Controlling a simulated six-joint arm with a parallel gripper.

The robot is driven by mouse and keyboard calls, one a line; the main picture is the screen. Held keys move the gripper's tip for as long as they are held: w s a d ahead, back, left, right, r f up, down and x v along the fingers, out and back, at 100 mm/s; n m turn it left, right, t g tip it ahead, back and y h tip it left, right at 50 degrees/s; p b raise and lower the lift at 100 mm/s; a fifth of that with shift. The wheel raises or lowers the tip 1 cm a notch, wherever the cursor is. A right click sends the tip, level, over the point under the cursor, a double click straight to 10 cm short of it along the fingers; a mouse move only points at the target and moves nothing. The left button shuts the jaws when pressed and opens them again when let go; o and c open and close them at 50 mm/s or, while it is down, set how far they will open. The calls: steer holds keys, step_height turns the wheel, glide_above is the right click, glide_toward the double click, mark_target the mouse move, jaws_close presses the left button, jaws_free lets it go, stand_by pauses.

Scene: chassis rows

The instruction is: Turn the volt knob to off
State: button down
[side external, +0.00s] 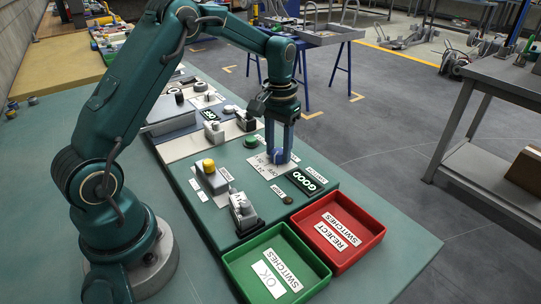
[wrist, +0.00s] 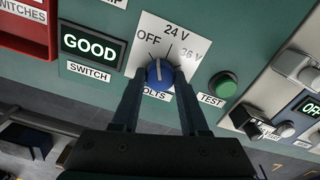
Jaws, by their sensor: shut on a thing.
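The blue volt knob (wrist: 160,75) sits on a white dial plate (wrist: 146,24) marked OFF, 24 V and 36 V. Its white pointer line points roughly up in the wrist view, toward the OFF side of the dial; the small picture does not show whether it is exactly on the mark. My gripper (wrist: 160,84) is shut on the knob, one finger on each side. In the side external view, my gripper (side external: 279,155) reaches straight down onto the blue knob (side external: 283,157), which is partly hidden by the fingers.
A GOOD display (wrist: 90,47) and a green TEST button (wrist: 223,85) flank the dial. A yellow button (side external: 209,165) stands on the same panel. Red (side external: 352,262) and green (side external: 228,266) trays lie at the panel's near end. A neighbouring panel's display reads OFF (wrist: 311,105).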

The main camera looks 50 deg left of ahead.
mark_target(278, 151)
steer(key=shift+n, duration=2.2)
steer(key=shift+c, duration=2.1)
jaws_free()
steer(key=shift+r, duration=2.6)
